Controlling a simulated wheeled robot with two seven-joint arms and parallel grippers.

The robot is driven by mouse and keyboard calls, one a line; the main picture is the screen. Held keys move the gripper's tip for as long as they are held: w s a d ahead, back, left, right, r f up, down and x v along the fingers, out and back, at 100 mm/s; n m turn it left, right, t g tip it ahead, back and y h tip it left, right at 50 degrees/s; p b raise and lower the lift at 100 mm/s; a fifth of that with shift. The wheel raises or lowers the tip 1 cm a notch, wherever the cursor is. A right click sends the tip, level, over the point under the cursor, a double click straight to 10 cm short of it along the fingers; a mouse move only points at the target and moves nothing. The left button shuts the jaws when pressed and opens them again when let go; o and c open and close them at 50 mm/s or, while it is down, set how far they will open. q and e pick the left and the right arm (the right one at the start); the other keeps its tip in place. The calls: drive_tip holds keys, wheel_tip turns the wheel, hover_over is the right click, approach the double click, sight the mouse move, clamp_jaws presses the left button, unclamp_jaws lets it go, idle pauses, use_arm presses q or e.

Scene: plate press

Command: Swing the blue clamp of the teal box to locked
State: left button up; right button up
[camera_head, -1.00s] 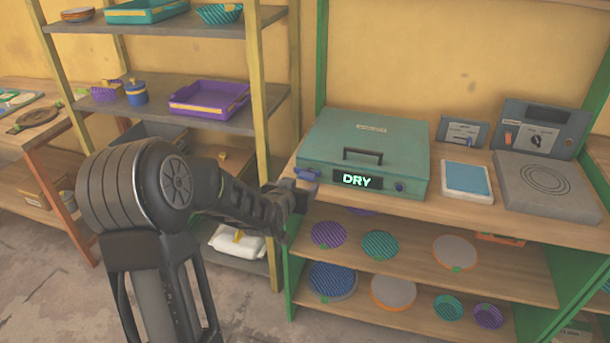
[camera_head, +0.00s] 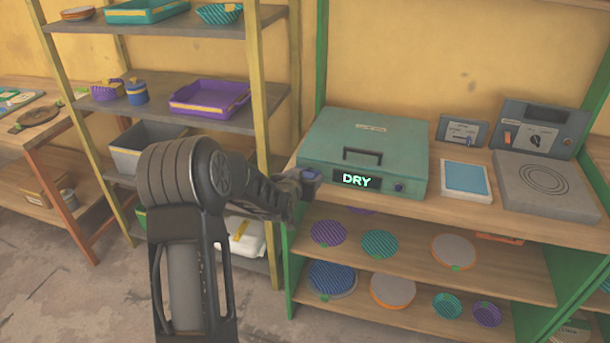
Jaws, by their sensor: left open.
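The teal box (camera_head: 366,140) sits closed on the wooden bench, with a black handle and a dark display reading "DRY" on its front. Its blue clamp (camera_head: 311,175) is at the front left corner, partly hidden by my left gripper. My left gripper (camera_head: 306,183) is open, right at the clamp; I cannot tell whether it touches it. My right gripper is not in view.
A white and blue pad (camera_head: 466,181), a grey hot plate (camera_head: 545,185) and control boxes stand right of the teal box. Colourful plates lie on the shelf (camera_head: 420,262) below. A yellow-post rack (camera_head: 263,110) stands close behind my left arm.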

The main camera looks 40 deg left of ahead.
use_arm(q)
drive_tip(key=shift+w+a+f, duration=0.15)
drive_tip(key=shift+w, duration=0.15)
drive_tip(key=shift+c, duration=0.5)
drive_tip(key=c, duration=1.3)
